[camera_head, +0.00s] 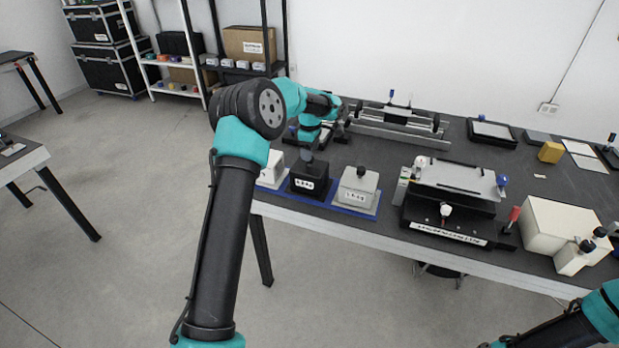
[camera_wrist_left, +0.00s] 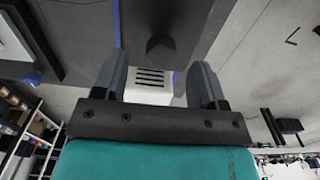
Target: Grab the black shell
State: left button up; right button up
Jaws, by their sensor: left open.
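The black shell (camera_head: 309,184), a black box with a white label and a dark knob on top, stands on a blue-edged base between two pale boxes in the head view. My left gripper (camera_head: 308,148) is close above and behind it, partly hidden by my own arm. In the left wrist view the two fingers of the left gripper (camera_wrist_left: 157,82) are spread with nothing held between them. A dark block with a knob, seemingly the black shell (camera_wrist_left: 175,14), shows beyond the fingertips. My right arm enters at the lower right; its gripper is out of view.
A white box (camera_head: 275,169) and a pale grey box (camera_head: 357,189) flank the shell closely. A rail fixture (camera_head: 395,122) stands behind. A black-and-silver fixture (camera_head: 455,205) and a cream box (camera_head: 560,225) are to the right.

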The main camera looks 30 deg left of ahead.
aim_at(309, 172)
pick_arm(q)
jog(key=shift+f, duration=1.9)
jog(key=shift+c, duration=0.4)
grip_shut()
jog(key=shift+r, duration=0.1)
